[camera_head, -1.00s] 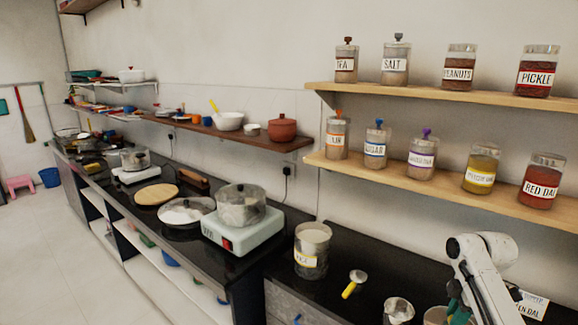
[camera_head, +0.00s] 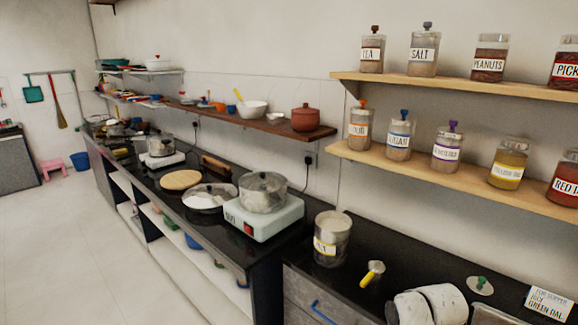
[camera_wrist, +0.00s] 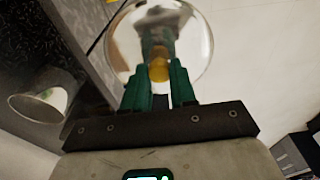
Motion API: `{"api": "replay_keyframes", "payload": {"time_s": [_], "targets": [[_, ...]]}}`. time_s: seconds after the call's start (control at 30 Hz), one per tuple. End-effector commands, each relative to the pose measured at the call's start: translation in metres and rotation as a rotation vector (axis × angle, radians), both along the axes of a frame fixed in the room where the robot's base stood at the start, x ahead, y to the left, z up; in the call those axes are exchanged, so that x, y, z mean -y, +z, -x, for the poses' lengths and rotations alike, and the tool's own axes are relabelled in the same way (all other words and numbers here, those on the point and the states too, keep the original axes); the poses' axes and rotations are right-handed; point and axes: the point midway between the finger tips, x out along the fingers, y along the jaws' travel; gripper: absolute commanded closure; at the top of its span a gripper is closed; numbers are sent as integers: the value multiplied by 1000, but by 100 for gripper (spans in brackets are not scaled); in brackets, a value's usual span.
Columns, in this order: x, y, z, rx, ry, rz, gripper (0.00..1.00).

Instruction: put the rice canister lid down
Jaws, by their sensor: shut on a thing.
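The rice canister (camera_head: 332,240), a clear jar with a yellow label and pale contents, stands on the black counter in the head view. No lid shows on it. In the wrist view, my gripper (camera_wrist: 158,78) has its green fingers shut on a round clear lid (camera_wrist: 196,28) with a yellowish knob between the fingertips. The lid is held in front of the fingers; the head view does not show my gripper or this lid.
A yellow-handled scoop (camera_head: 372,273) lies right of the canister. A card (camera_head: 548,303) stands at the right edge. A stove with a covered pot (camera_head: 262,193) is to the left. Shelves of jars are above. A pale cup-like container (camera_wrist: 45,98) shows in the wrist view.

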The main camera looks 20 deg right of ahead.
Motion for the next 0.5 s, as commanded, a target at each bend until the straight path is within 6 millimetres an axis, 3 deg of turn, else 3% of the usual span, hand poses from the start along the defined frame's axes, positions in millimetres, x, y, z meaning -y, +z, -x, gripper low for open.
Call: {"api": "replay_keyframes", "payload": {"time_s": [0.03, 0.1, 0.3, 0.5], "targets": [[-29, -8, -2, -1, -29, -3, 100], [-62, -16, -5, -2, -88, -1, 100], [-148, -38, -14, 0, -250, 2, 100], [-199, -51, -20, 1, -355, 2, 100]]}}
